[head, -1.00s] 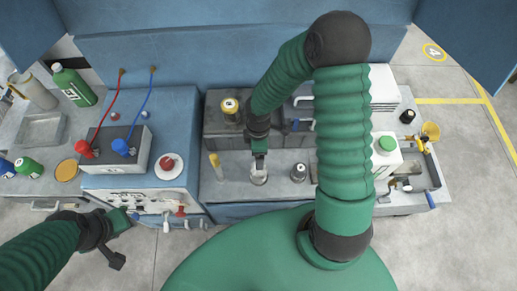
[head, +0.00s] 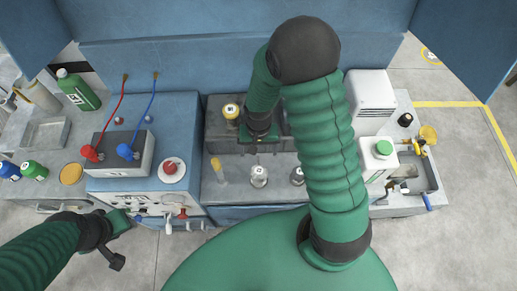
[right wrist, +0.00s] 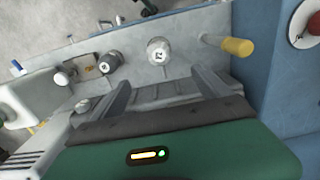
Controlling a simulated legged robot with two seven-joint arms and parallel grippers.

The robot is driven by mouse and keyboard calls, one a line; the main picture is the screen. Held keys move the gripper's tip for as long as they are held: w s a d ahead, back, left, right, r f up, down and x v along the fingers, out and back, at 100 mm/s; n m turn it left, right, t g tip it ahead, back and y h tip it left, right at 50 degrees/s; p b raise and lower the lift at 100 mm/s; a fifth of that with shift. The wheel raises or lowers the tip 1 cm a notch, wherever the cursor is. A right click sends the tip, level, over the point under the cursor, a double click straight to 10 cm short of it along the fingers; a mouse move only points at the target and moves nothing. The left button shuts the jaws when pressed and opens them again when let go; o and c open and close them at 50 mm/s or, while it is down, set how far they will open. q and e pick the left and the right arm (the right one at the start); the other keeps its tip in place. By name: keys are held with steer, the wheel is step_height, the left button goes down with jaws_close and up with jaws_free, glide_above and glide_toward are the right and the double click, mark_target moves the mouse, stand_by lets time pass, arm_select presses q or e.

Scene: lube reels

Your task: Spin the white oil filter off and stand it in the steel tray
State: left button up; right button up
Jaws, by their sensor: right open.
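The white oil filter (head: 259,176) stands upright on the grey bench top, with a marked, light round top. It also shows in the right wrist view (right wrist: 158,48), beyond my fingertips. My right gripper (head: 258,150) is behind the filter, apart from it. In the right wrist view my right gripper (right wrist: 160,78) has its two fingers wide apart with nothing between them. A shallow steel tray (head: 45,134) lies on the left bench and looks empty. My left gripper (head: 120,225) hangs at the lower left in front of the blue cabinet; its jaws are not clear.
A darker filter (head: 297,176) stands to the right of the white one, and a yellow-topped cylinder (head: 217,168) to its left. A grey box with red and blue leads (head: 120,153) sits on the blue cabinet. A green bottle (head: 78,88) stands behind the steel tray.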

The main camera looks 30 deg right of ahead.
mark_target(259, 174)
steer(key=f+n+b, duration=0.2)
steer(key=f+b, duration=0.3)
steer(key=f, duration=0.2)
steer(key=f+n+b, duration=0.3)
steer(key=f+b, duration=0.2)
steer(key=f, duration=0.2)
steer(key=f+n+b, duration=0.2)
steer(key=f+b, duration=0.3)
steer(key=f, duration=0.2)
steer(key=shift+s+n, duration=0.35)
steer(key=shift+n, duration=0.05)
steer(key=shift+c, duration=0.2)
